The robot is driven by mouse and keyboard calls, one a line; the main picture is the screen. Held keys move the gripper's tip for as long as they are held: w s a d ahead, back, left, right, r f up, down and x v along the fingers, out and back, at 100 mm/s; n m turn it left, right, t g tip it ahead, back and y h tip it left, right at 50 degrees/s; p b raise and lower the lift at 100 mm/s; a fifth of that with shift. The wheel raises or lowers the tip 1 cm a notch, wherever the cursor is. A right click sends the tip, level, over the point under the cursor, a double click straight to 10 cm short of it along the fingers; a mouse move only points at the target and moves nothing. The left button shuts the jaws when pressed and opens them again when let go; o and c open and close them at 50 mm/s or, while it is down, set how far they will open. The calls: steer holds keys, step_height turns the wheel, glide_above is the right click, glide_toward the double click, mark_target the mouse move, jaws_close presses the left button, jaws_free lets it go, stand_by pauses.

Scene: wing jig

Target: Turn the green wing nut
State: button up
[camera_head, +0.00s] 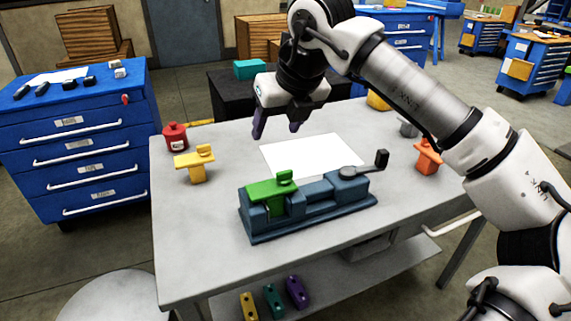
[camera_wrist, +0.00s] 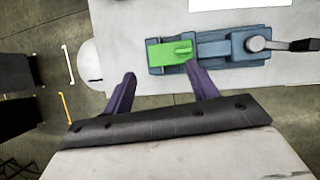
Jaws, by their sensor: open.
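The green wing nut (camera_head: 273,190) sits on the left end of a blue jig (camera_head: 320,217) on the grey table. A small upright tab stands on its top. In the wrist view the green wing nut (camera_wrist: 170,52) lies beyond my right fingertip, whose tip overlaps the jig's near edge in the picture. My gripper (camera_head: 276,127) is open and empty, above the table behind and apart from the jig. Its two purple fingers also show in the wrist view (camera_wrist: 160,78). The jig's right end carries a lever with a black knob (camera_head: 382,158).
A yellow piece (camera_head: 194,164) and a red canister (camera_head: 175,136) stand on the table's left. An orange piece (camera_head: 427,157) stands at the right. A white sheet (camera_head: 312,155) lies behind the jig. A blue drawer cabinet (camera_head: 80,140) stands left of the table (camera_head: 180,245).

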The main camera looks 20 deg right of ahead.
mark_target(284, 172)
steer(key=shift+m+g+h, duration=0.4)
steer(key=shift+h, duration=0.2)
steer(key=d+x, duration=0.1)
steer(key=x, duration=0.3)
steer(key=d+p+x, duration=0.1)
steer(key=x, duration=0.4)
steer(key=s+d+x, duration=0.1)
steer(key=x, duration=0.3)
steer(key=shift+f+p, duration=0.4)
steer(key=shift+f, duration=0.2)
steer(key=shift+c, duration=0.2)
steer(key=c, duration=1)
